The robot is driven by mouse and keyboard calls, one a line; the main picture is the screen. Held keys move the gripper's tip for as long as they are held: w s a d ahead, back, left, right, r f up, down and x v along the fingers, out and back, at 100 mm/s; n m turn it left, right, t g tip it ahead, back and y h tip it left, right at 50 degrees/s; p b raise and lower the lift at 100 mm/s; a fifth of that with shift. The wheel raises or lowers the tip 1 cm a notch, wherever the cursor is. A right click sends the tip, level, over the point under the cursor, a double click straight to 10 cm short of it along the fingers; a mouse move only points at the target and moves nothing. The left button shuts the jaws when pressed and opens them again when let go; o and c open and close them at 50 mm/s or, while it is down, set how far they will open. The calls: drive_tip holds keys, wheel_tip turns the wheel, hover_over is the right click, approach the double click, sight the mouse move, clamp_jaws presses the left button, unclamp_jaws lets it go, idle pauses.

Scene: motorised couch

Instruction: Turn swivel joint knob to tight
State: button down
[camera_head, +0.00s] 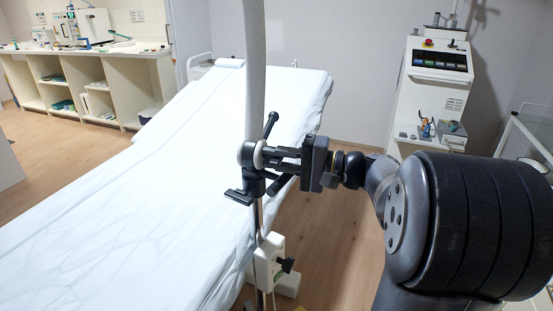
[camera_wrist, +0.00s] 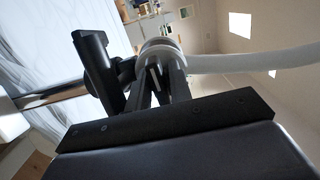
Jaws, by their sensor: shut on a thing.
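The swivel joint (camera_head: 248,155) is a dark clamp with a pale ring, mounted on a thin metal pole beside the couch. A black lever handle (camera_head: 271,124) sticks up at its right, and another dark lever (camera_head: 238,197) points left below it. My gripper (camera_head: 268,157) reaches in from the right and is shut on the joint's knob. In the wrist view, the fingers of my gripper (camera_wrist: 166,85) close at the pale round knob (camera_wrist: 160,48). The fingers partly hide the knob, and I cannot read any tight or loose marking.
A white tube (camera_head: 255,70) rises from the joint. The white-covered couch (camera_head: 130,215) lies left of the pole. A white box with a black knob (camera_head: 270,262) sits lower on the pole. A machine cart (camera_head: 437,90) stands at the back right. Open floor shows behind the pole.

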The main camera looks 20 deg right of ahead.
drive_tip(key=c, duration=1.6)
unclamp_jaws()
drive_tip(key=shift+o, duration=0.2)
drive_tip(key=shift+s+d, duration=0.1)
drive_tip(key=v, duration=1)
drive_tip(key=shift+s+d, duration=0.2)
drive_tip(key=shift+d, duration=0.05)
drive_tip(key=shift+f, duration=0.1)
drive_tip(key=x, duration=1.1)
drive_tip(key=shift+d, duration=0.1)
